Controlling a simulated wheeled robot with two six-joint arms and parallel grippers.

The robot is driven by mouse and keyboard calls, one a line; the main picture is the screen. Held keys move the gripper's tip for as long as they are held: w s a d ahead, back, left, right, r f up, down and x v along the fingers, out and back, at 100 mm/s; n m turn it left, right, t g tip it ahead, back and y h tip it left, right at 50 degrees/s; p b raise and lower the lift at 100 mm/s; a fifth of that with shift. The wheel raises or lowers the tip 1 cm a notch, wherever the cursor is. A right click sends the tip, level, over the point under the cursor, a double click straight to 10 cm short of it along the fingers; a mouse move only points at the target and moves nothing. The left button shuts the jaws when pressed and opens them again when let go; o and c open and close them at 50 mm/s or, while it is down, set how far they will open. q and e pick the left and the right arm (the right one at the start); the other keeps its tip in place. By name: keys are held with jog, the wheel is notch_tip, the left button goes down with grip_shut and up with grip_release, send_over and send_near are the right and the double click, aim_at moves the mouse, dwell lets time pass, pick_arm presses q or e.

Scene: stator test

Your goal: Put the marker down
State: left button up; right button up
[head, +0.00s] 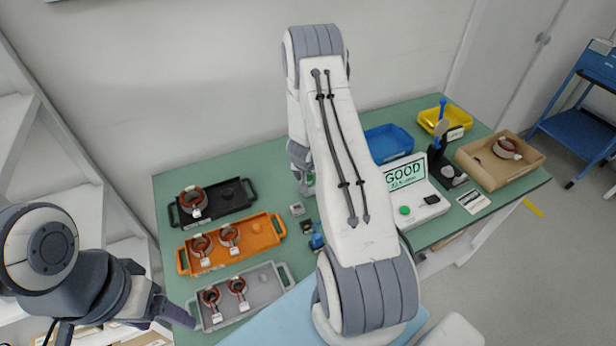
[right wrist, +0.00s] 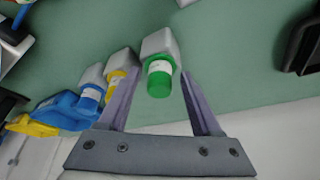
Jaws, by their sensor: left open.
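A green marker (right wrist: 160,76) sits with one end in a grey block (right wrist: 161,43) in the right wrist view. My right gripper (right wrist: 160,82) has one finger on each side of it, with a narrow gap showing on both sides, so it looks open. A yellow marker (right wrist: 115,85) and a blue marker (right wrist: 91,93) are in similar grey blocks to the left. In the head view my right arm hides most of this area. My left gripper (head: 172,308) is open and empty near the table's front left corner.
Black (head: 238,201), orange (head: 262,243) and grey (head: 262,282) trays hold copper-wound stators on the green table. A blue tray (head: 388,143), a test device reading GOOD (head: 405,175), a yellow bin (head: 456,119) and a brown tray (head: 530,161) stand to the right.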

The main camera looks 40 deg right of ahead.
jog(key=shift+r, duration=0.1)
jog(key=p+v, duration=0.4)
jog(key=v, duration=0.9)
jog(key=w+a+r+n+t+y, duration=0.1)
jog(key=w+a+r+n, duration=0.15)
jog(key=a, duration=0.35)
jog(key=w+a+r+n+y, duration=0.1)
jog(key=a+r+y, duration=0.1)
jog(key=a+r, duration=0.35)
jog(key=s+a+r+n+y, duration=0.1)
jog(key=s+a+r+n, duration=0.15)
jog(key=a, duration=0.55)
jog(key=s+a+r+n+y, duration=0.2)
jog(key=s+a, duration=0.1)
jog(key=a, duration=0.5)
jog(key=s+a+r+n+g, duration=0.3)
jog(key=s+a+r+n, duration=0.2)
jog(key=s+a, duration=0.5)
jog(key=s+d+r+n+g+h, duration=0.1)
jog(key=s+d+r+n, duration=0.1)
jog(key=s, duration=1)
jog(key=shift+d+n+h, duration=0.3)
jog(key=shift+d+n, duration=0.55)
jog(key=shift+n, duration=0.05)
